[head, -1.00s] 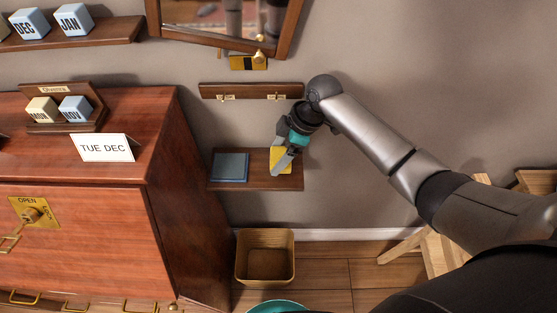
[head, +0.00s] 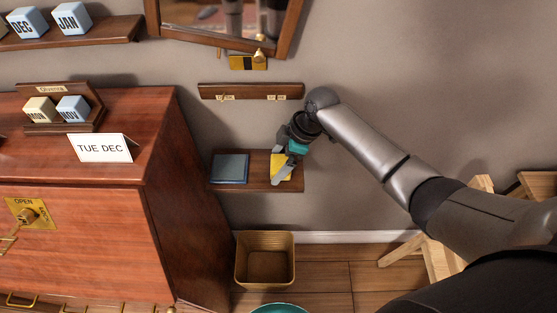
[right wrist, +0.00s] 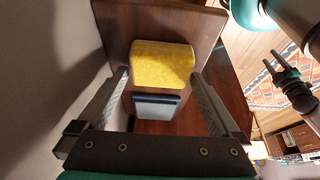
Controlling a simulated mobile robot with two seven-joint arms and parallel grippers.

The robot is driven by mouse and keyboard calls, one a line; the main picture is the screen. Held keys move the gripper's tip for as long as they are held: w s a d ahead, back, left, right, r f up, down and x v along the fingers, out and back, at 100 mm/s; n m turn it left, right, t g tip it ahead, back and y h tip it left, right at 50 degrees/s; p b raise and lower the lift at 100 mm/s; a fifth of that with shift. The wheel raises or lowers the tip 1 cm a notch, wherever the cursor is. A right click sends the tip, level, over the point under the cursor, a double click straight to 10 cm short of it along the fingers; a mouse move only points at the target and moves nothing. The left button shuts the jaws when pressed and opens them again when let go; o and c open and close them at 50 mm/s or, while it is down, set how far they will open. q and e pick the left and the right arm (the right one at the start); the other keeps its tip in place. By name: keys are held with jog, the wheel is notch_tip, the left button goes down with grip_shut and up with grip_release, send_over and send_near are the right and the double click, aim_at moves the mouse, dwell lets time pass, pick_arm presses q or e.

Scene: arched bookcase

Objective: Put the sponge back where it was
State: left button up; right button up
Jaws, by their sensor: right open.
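The yellow sponge (head: 279,167) lies on the small wooden wall shelf (head: 258,184), right of a blue-grey flat item (head: 230,168). My right gripper (head: 281,172) is over the sponge in the head view and hides part of it. In the right wrist view the sponge (right wrist: 161,65) lies on the shelf ahead of my right gripper (right wrist: 163,80), whose fingers are spread wide. Nothing is held between the fingers. The blue-grey item (right wrist: 157,107) shows between the fingers too.
A red-brown cabinet (head: 85,215) stands left of the shelf with a TUE DEC card (head: 100,148) on top. A wicker basket (head: 264,259) is on the floor below the shelf. A hook rail (head: 251,91) is on the wall above. A wooden stool (head: 435,255) stands at right.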

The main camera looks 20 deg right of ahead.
jog(key=p+v, duration=0.2)
jog(key=v, duration=1)
